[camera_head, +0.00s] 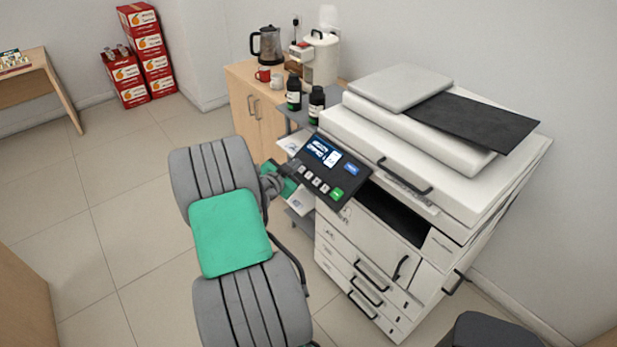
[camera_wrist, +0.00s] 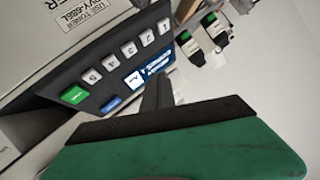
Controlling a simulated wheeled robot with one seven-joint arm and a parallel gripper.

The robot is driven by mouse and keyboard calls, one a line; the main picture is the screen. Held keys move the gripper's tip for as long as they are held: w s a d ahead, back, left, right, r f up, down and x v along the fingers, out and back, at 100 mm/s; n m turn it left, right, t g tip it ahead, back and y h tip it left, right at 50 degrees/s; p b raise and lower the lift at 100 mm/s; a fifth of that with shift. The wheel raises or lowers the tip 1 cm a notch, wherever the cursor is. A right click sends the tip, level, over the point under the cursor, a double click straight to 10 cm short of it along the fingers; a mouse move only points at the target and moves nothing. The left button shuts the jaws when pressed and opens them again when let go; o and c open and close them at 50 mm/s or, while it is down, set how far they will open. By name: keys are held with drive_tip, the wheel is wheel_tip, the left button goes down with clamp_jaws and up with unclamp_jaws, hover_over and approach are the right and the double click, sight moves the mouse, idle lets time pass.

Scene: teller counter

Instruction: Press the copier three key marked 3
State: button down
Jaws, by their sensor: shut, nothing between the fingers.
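The copier (camera_head: 420,160) stands at right, with a dark tilted control panel (camera_head: 345,190) on its near left corner. In the wrist view a row of pale keys runs along the panel (camera_wrist: 60,84), digits upside down; the key marked 3 (camera_wrist: 128,48) is third from the right end. It appears as a small grey key in the head view (camera_head: 309,175). My gripper (camera_head: 287,171) is shut and empty beside the panel's left end.
A green key (camera_wrist: 75,94) and a blue key (camera_wrist: 112,104) are on the same panel. Dark bottles (camera_head: 316,104) stand on a shelf behind it. A wooden cabinet (camera_head: 240,98) holds a kettle and mugs. Tiled floor (camera_head: 130,215) is open at left.

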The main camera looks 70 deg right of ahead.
sight(309, 176)
drive_tip(key=shift+s+d+f+b, duration=0.2)
drive_tip(key=shift+d+f+b, duration=0.3)
drive_tip(key=shift+f, duration=0.25)
drive_tip(key=shift+s+d+f+b, duration=0.2)
drive_tip(key=shift+d+f+b, duration=0.15)
drive_tip(key=shift+f+b, duration=0.35)
drive_tip(key=shift+s+d+f+b, duration=0.2)
drive_tip(key=shift+d+f+b, duration=0.2)
drive_tip(key=shift+f, duration=0.45)
drive_tip(key=shift+f, duration=0.1)
drive_tip(key=shift+s+d+f+b, duration=0.1)
drive_tip(key=shift+d+f+b, duration=0.15)
drive_tip(key=shift+b, duration=0.5)
drive_tip(key=shift+s+d+f+b, duration=0.1)
drive_tip(key=shift+d+f+b, duration=0.1)
drive_tip(key=shift+f+b, duration=0.3)
idle(0.5)
drive_tip(key=shift+r, duration=0.2)
drive_tip(key=shift+a+r, duration=0.45)
drive_tip(key=shift+r, duration=0.25)
drive_tip(key=shift+w, duration=0.2)
